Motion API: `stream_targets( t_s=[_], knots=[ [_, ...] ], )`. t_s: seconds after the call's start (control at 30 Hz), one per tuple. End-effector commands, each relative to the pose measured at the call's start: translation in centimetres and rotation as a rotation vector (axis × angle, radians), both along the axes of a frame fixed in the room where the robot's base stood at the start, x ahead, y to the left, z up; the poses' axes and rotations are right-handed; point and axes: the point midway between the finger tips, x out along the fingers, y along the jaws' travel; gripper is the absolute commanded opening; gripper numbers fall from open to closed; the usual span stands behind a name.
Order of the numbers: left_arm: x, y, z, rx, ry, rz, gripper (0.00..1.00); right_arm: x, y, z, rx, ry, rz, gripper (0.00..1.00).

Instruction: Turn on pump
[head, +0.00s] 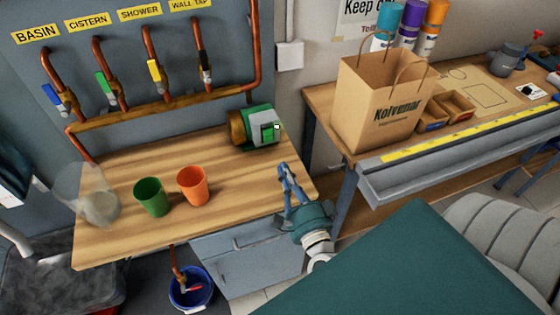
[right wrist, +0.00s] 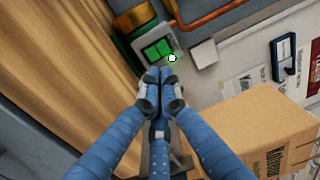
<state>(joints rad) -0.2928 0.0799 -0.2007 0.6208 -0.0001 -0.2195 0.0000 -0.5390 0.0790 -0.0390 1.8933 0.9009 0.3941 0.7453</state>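The pump (head: 250,127), green with a copper-coloured end, sits at the back right of the wooden bench. Its grey box (head: 268,121) has a green switch face (head: 268,132). The switch (right wrist: 157,50) shows as two bright green parts in the right wrist view, with a small white spot at its lower right. My right gripper (head: 282,166) is in front of the pump, fingers pointing towards it. In the right wrist view its fingertips (right wrist: 160,75) are together with nothing between them, just below the switch; contact cannot be told. My left gripper is not in view.
A green cup (head: 150,198), an orange cup (head: 193,186) and a clear vessel (head: 99,207) stand on the bench (head: 225,180). Copper pipes with labelled valves (head: 155,72) are behind. A paper bag (head: 380,105) stands on the right table. A blue bucket (head: 190,292) is below.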

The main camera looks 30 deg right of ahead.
Motion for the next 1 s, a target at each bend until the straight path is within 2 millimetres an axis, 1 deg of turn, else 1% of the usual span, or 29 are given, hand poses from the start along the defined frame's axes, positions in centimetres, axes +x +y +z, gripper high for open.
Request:
stream_targets(
  t_s=[0.03,0.1,0.23,0.4,0.5,0.83,0.87,0.93,0.97,1.0],
  knots=[
    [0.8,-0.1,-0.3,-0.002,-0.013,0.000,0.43,-0.8,0.2,-0.3,0.001,0.003,0.002,0.00],
    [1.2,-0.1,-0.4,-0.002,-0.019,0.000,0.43,-1.5,0.4,-0.3,0.001,0.003,0.002,0.00],
    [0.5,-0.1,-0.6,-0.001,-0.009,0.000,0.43,-2.2,0.5,-0.2,0.000,0.000,0.001,0.00],
    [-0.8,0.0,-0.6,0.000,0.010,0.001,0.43,-2.3,0.6,-0.1,0.000,0.000,0.001,0.00],
    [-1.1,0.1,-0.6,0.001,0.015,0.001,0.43,-2.3,0.6,-0.1,0.000,0.000,0.001,0.00],
    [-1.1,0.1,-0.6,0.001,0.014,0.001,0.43,-2.2,0.8,-0.1,-0.005,0.004,0.009,0.00],
    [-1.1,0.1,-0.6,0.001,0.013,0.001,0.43,-2.1,1.1,-0.1,-0.013,0.009,0.019,0.00],
    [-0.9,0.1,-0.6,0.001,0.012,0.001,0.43,-1.6,2.5,-0.1,-0.050,0.033,0.069,0.00],
    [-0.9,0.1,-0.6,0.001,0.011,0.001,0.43,-1.4,3.4,0.0,-0.077,0.050,0.102,0.00],
    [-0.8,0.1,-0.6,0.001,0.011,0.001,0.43,-1.0,4.9,-0.1,-0.124,0.079,0.158,0.00]
  ],
)
